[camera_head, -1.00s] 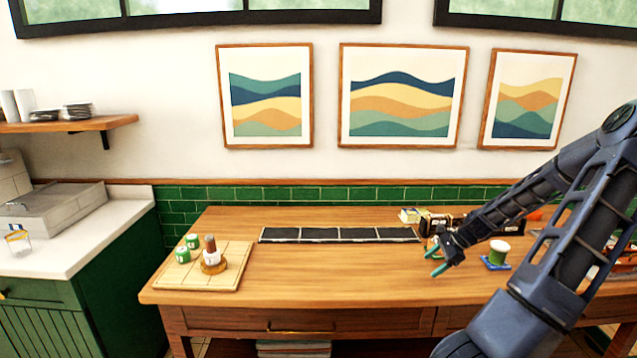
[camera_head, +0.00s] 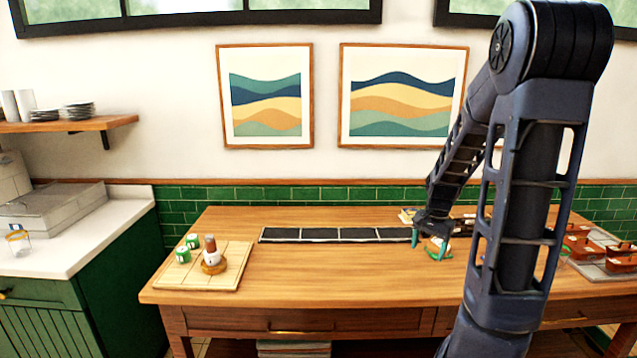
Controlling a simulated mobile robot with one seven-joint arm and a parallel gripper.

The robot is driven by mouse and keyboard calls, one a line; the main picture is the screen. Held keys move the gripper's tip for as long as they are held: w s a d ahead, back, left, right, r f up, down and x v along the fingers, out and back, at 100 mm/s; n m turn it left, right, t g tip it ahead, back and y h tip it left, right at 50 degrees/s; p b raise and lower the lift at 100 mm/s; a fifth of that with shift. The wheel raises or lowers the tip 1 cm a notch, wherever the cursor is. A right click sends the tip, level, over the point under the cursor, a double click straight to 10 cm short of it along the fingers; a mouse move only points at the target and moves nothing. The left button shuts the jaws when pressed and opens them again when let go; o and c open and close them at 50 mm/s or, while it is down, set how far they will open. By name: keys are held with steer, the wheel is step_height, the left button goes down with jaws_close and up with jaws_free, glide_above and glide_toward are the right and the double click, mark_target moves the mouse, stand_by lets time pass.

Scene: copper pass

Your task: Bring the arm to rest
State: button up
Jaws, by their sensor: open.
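My arm rises on the right of the head view and bends down toward the wooden table (camera_head: 340,265). My gripper (camera_head: 429,248) points down near the table's back right, with its teal fingers apart. A small item with white, orange and green on it (camera_head: 436,245) shows at the fingers. I cannot tell whether the fingers touch it or stand in front of it.
A black segmented strip (camera_head: 340,235) lies left of my gripper. A wooden board (camera_head: 222,280) with green-and-white cans (camera_head: 182,253) and a brown-topped item (camera_head: 211,255) is at left. A tray of brown pieces (camera_head: 620,268) is at right. The table's middle is clear.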

steer(key=s+a+r+n+t, duration=0.2)
steer(key=s+r+n, duration=0.2)
steer(key=s+r, duration=0.4)
steer(key=s+a+r+n+t, duration=0.2)
steer(key=s+a+r+n, duration=0.1)
steer(key=s+r, duration=0.5)
steer(key=shift+s+a+r+n+h, duration=0.3)
steer(key=shift+s+r+n+h, duration=0.1)
steer(key=shift+s+n, duration=0.65)
steer(key=shift+s, duration=0.1)
